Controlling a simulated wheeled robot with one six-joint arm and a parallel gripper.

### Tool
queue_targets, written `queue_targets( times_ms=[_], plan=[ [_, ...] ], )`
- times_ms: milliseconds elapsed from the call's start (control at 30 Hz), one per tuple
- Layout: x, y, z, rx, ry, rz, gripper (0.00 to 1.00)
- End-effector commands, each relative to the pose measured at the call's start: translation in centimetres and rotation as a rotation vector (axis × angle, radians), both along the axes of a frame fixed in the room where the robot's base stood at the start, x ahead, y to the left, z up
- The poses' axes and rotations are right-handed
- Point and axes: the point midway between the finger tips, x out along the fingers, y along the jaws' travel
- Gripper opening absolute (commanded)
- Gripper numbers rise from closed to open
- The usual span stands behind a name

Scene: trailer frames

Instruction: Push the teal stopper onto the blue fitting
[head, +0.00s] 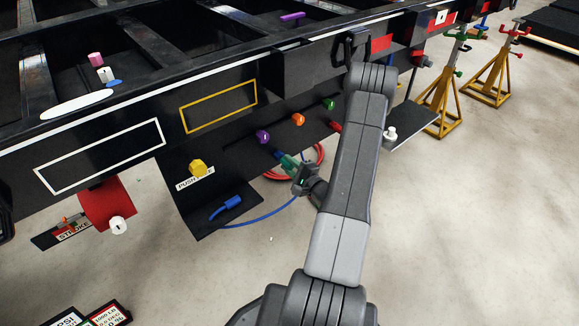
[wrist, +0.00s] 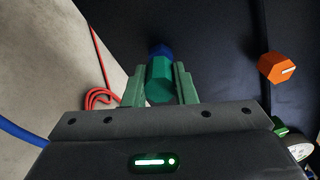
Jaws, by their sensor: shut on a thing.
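The teal stopper (wrist: 160,80) is a faceted piece between the two green fingers of my gripper (wrist: 160,88) in the wrist view. My gripper is shut on it, one finger on each side. The blue fitting (wrist: 160,50) shows directly beyond the stopper's far end, in line with it and partly hidden by it. I cannot tell how far the two overlap. In the head view, my gripper (head: 296,170) is small and reaches under the frame rail, with the teal stopper (head: 287,161) at its tip and the blue fitting (head: 278,154) just past it.
A purple knob (head: 263,136), an orange knob (head: 298,119) and a green knob (head: 329,104) stand on the dark panel nearby. A red hose (head: 319,160) coils below. A blue plug (head: 232,202) with a blue cable lies on a lower ledge.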

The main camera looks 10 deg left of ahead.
Motion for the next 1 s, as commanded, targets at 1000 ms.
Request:
queue_targets(
  times_ms=[1000],
  plan=[
    [0.77, 0.95, 0.01, -0.001, -0.002, 0.0, 0.28]
  ],
)
